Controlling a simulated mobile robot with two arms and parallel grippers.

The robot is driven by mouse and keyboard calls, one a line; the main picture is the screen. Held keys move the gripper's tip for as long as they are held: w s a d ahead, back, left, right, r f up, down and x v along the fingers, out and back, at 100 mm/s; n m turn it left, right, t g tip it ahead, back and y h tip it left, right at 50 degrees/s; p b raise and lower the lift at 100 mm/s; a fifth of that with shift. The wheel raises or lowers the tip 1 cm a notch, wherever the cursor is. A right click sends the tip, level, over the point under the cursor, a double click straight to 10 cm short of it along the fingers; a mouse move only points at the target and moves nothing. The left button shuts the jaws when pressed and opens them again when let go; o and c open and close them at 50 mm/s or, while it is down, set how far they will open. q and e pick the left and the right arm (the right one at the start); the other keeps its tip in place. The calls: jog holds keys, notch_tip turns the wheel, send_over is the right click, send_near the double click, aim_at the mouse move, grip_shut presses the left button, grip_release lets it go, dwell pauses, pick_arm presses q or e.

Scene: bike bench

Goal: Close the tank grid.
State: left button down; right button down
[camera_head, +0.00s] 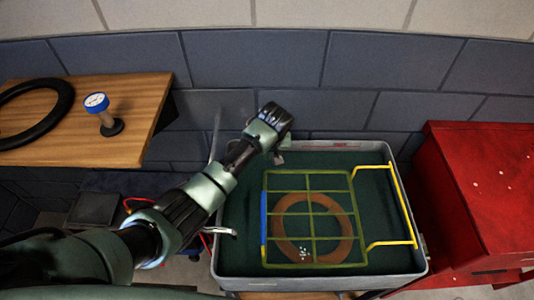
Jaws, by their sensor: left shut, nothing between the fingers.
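The tank (224,250) is a grey rectangular basin with a dark green inside, at the lower right of the middle. The tank grid (310,213) is a yellow-green wire frame that looks flat inside the rim, with a blue grip (264,218) on its left side. Bright yellow bars (402,205) join it to the right rim. An orange-brown ring (291,232) shows beneath the grid. My left gripper (279,156) is shut and empty near the tank's back left, apart from the blue grip. Its hand partly hides its fingers. My right gripper is out of view.
A red cabinet (477,190) stands close to the tank's right. A wooden shelf (100,145) at the left holds a black tyre (62,103) and a blue-topped gauge (97,102). A grey block wall (260,62) runs behind the tank.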

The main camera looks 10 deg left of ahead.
pick_arm(q)
jog(key=shift+f, duration=0.4)
